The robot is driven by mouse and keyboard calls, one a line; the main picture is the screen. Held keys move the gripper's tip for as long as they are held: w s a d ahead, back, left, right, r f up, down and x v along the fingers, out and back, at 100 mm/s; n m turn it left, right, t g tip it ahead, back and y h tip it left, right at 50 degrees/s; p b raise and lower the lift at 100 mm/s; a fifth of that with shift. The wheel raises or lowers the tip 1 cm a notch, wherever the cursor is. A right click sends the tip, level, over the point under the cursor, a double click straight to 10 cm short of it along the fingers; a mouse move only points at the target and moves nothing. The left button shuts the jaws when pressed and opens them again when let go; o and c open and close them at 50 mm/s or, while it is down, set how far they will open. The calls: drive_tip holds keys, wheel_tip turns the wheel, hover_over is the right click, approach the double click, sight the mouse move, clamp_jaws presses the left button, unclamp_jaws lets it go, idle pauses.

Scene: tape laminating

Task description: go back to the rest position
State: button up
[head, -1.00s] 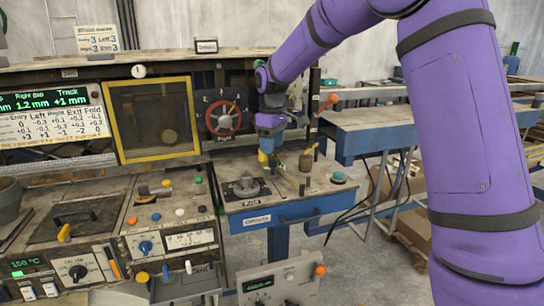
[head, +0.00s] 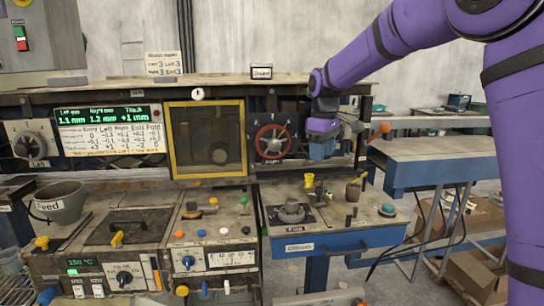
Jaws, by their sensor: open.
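My purple arm reaches in from the upper right in the head view. My gripper (head: 322,150) is at its end, pointing down above the right-hand bench top (head: 340,225), just right of the red dial wheel (head: 272,140). The gripper is apart from the bench things below it. Its fingers are small and partly hidden at this distance, and I see nothing held in it.
Below the gripper stand a round grey fixture (head: 291,212), a yellow-topped piece (head: 309,181), a brown pot (head: 353,190) and a green button (head: 387,210). An orange knob (head: 384,128) sticks out to the right. A roller table (head: 430,160) stands further right.

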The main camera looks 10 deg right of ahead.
drive_tip(key=s+d+r+m+t, duration=0.15)
drive_tip(key=s+r, duration=0.25)
drive_tip(key=s, duration=0.6)
drive_tip(key=s+d+r+m+t, duration=0.1)
drive_tip(key=s+d+r+m, duration=0.25)
drive_tip(key=s, duration=0.55)
drive_tip(key=s+d+f+m+t, duration=0.1)
drive_tip(key=s+f+m, duration=0.1)
drive_tip(key=s, duration=0.7)
drive_tip(key=s+d+f+m+t, duration=0.1)
drive_tip(key=s+m+t, duration=0.1)
drive_tip(key=s, duration=0.8)
drive_tip(key=shift+s+f, duration=0.15)
drive_tip(key=shift+f, duration=0.2)
